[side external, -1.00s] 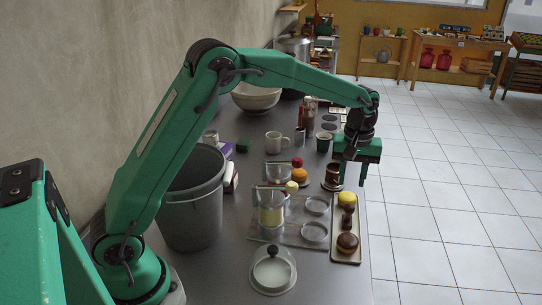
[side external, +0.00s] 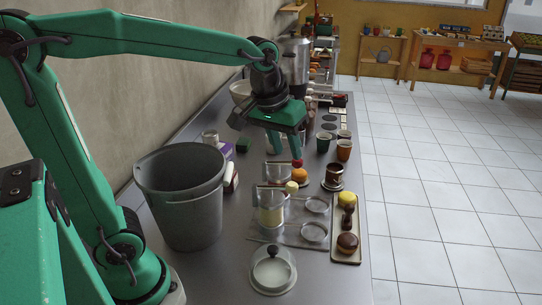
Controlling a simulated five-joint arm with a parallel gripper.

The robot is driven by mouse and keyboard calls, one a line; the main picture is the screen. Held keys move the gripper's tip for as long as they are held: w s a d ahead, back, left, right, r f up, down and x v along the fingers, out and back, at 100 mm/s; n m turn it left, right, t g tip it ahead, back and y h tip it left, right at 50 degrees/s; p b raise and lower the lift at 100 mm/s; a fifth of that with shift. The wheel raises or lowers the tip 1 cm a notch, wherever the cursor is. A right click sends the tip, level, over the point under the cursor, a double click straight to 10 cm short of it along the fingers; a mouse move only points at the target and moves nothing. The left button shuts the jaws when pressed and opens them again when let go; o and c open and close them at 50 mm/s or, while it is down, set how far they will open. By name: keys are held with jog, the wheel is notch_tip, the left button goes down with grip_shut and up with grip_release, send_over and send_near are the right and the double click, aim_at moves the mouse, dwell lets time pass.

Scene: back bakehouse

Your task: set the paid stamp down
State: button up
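My gripper (side external: 286,148) hangs over the middle of the counter, fingers pointing down and apart. I see nothing held between them; a pale mug shows behind. I cannot surely pick out the paid stamp. A small dark brown knobbed thing (side external: 348,216) stands upright on the narrow tray (side external: 346,259) at the counter's right edge and may be it, but no marking can be read. My gripper is well behind and left of that tray, not touching it.
A yellow item (side external: 345,198) and a chocolate-topped bun (side external: 347,243) share the tray. A tall grey bin (side external: 180,205) stands at left. Glass jugs (side external: 271,216), a lidded dish (side external: 273,272), a metal-and-brown coffee filter (side external: 333,177) and cups (side external: 344,149) crowd the counter. Its front right is bare.

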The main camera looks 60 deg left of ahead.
jog(key=s+a+f+m+t, duration=0.1)
jog(key=s+f+m+t, duration=0.1)
jog(key=s, duration=1.1)
jog(key=shift+a+f+m, duration=0.15)
jog(key=shift+a+m, duration=0.15)
jog(key=shift+m, duration=0.5)
